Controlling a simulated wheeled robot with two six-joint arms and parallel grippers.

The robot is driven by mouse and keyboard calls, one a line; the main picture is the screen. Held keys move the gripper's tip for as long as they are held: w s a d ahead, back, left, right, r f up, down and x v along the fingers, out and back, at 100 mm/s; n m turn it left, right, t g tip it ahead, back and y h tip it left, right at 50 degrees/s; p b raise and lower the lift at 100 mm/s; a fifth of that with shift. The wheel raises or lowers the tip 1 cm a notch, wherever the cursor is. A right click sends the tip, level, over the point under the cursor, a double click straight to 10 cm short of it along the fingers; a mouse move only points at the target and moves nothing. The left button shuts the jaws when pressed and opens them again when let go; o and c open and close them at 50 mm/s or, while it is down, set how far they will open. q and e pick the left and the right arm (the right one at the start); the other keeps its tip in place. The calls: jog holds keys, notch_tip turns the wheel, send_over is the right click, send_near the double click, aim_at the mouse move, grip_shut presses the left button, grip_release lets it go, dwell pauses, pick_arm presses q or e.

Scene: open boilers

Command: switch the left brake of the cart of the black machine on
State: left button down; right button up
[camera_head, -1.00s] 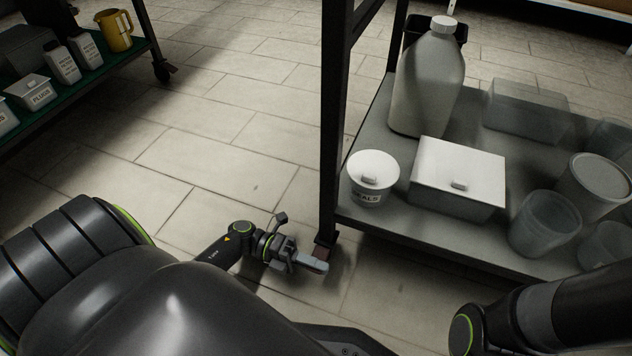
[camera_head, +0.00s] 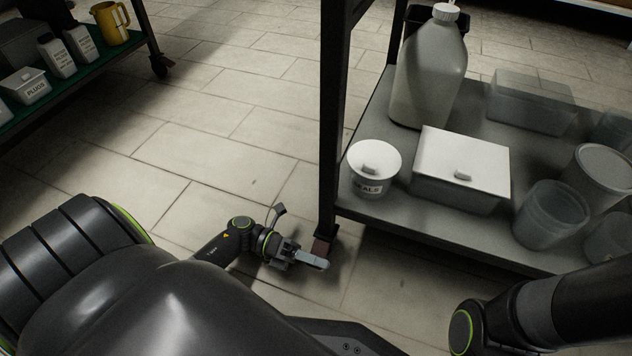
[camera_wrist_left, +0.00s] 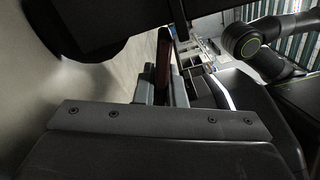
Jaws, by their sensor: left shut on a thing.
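The cart's near corner post ends low down, where a small dark red brake lever (camera_head: 320,247) sticks out at its foot. My left gripper (camera_head: 318,262) is low over the floor, right at this lever. In the left wrist view the dark red lever (camera_wrist_left: 163,60) stands between the two grey fingers of the left gripper (camera_wrist_left: 161,90), which are shut on it. A black caster wheel (camera_wrist_left: 85,40) is close beside it at the upper left. The wheel is hidden in the head view. My right gripper is out of view; only my right arm shows at the lower right.
The cart's lower shelf (camera_head: 450,225) holds a big jug (camera_head: 428,75), a white lidded tub (camera_head: 374,178), a white-lidded box (camera_head: 458,190) and clear containers. A green shelf (camera_head: 75,75) with bottles and a yellow jug (camera_head: 110,22) stands at the left. The tiled floor between is clear.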

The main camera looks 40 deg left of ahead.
pick_arm(q)
jog(key=shift+f, duration=0.1)
jog(key=c, duration=1.5)
grip_release()
jog(key=p+v, duration=0.2)
jog(key=v, duration=0.6)
jog(key=shift+a, duration=0.2)
jog(key=v, duration=0.7)
jog(key=shift+s+a, duration=0.2)
jog(key=shift+a, duration=0.05)
jog(key=shift+v, duration=0.75)
